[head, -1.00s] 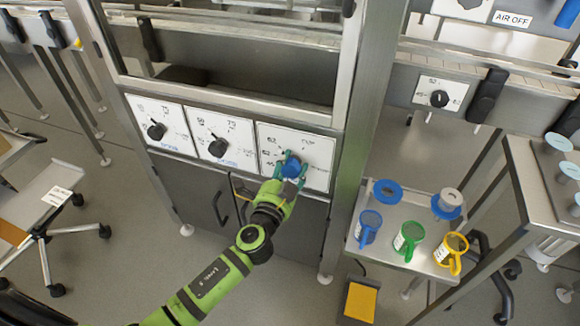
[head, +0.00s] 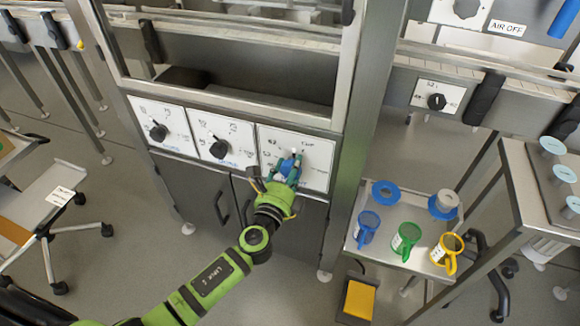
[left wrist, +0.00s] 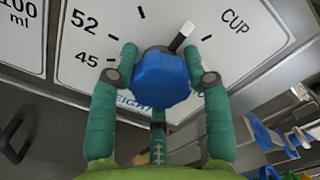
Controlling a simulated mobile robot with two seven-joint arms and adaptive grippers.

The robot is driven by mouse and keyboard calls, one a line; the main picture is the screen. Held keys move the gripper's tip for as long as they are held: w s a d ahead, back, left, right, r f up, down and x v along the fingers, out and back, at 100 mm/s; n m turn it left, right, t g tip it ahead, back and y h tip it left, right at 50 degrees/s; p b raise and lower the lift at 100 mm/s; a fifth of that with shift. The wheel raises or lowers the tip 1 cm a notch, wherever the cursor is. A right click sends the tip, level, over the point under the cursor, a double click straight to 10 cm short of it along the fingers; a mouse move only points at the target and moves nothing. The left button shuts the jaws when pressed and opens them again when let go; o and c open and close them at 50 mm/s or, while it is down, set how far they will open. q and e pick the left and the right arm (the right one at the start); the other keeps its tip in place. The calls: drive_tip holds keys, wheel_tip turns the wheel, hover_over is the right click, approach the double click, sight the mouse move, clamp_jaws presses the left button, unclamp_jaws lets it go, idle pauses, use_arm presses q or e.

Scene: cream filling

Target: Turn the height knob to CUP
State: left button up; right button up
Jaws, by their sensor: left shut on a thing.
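The blue height knob (head: 286,168) is on the rightmost of three white dial panels (head: 317,158) on the machine front. My left gripper (head: 289,170) is shut on it, one finger on each side. In the left wrist view the knob (left wrist: 163,80) sits between the teal fingers (left wrist: 160,72). Its pointer (left wrist: 182,37) has a pale tip and points up and to the right. The pointer is left of the short tick beside the printed word CUP (left wrist: 235,22) and past the 52 mark (left wrist: 84,21). The lower dial print is partly hidden. My right gripper is not in view.
Two panels with black knobs (head: 158,132) (head: 219,148) are to the left. A metal post (head: 352,150) stands right of the dial. Beyond it a tray holds blue (head: 367,226), green (head: 405,238) and yellow (head: 447,250) handled funnels. A yellow pedal (head: 360,299) is on the floor.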

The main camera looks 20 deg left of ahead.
use_arm(q)
drive_tip(key=m, duration=0.2)
drive_tip(key=shift+d+r+m+p, duration=0.2)
drive_tip(key=shift+m+p, duration=0.1)
drive_tip(key=shift+m, duration=0.1)
drive_tip(key=shift+f+m+p, duration=0.15)
drive_tip(key=shift+m+p, duration=0.15)
drive_tip(key=shift+m, duration=0.8)
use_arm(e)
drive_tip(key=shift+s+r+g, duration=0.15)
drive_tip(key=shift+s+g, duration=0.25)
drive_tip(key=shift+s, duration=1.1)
use_arm(q)
drive_tip(key=shift+f, duration=0.1)
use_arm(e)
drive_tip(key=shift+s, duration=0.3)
use_arm(q)
drive_tip(key=o, duration=1.2)
drive_tip(key=shift+f, duration=0.1)
drive_tip(key=shift+c, duration=0.2)
drive_tip(key=shift+a, duration=0.1)
drive_tip(key=s, duration=1.2)
drive_tip(key=shift+a, duration=0.15)
